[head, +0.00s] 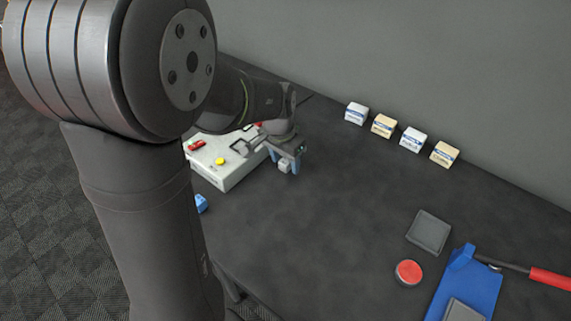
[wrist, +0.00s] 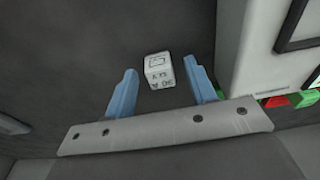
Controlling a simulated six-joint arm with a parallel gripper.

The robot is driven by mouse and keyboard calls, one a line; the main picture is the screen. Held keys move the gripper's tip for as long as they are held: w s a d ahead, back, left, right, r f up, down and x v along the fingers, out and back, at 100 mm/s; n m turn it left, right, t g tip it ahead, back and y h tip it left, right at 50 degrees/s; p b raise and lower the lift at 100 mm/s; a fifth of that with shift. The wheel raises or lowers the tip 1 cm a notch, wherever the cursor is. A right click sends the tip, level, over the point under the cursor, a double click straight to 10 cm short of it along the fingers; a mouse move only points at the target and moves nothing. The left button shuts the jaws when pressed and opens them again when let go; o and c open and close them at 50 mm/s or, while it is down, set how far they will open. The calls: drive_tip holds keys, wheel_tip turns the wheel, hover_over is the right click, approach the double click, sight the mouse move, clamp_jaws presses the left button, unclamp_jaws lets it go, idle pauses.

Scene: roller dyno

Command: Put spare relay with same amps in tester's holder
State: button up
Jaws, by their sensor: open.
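My gripper (head: 284,164) is open, pointing down beside the right end of the white tester (head: 222,172). In the wrist view, a small white relay (wrist: 158,70) lies between the blue fingertips of my gripper (wrist: 160,76), with a gap on each side. Its print is upside down and seems to read 30 A, but is small. This relay also shows in the head view (head: 285,166), partly covered by the fingers. The tester has a yellow button and red parts on top; my arm hides some of it, and I cannot make out its holder.
Several small white and tan boxes (head: 383,125) stand in a row at the back wall. A grey square pad (head: 429,231), a red round button (head: 408,272), a blue clipboard-like piece (head: 470,285) and a red-handled tool (head: 550,279) lie front right. The table's middle is clear.

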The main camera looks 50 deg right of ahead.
drive_tip(key=shift+c, duration=0.2)
clamp_jaws()
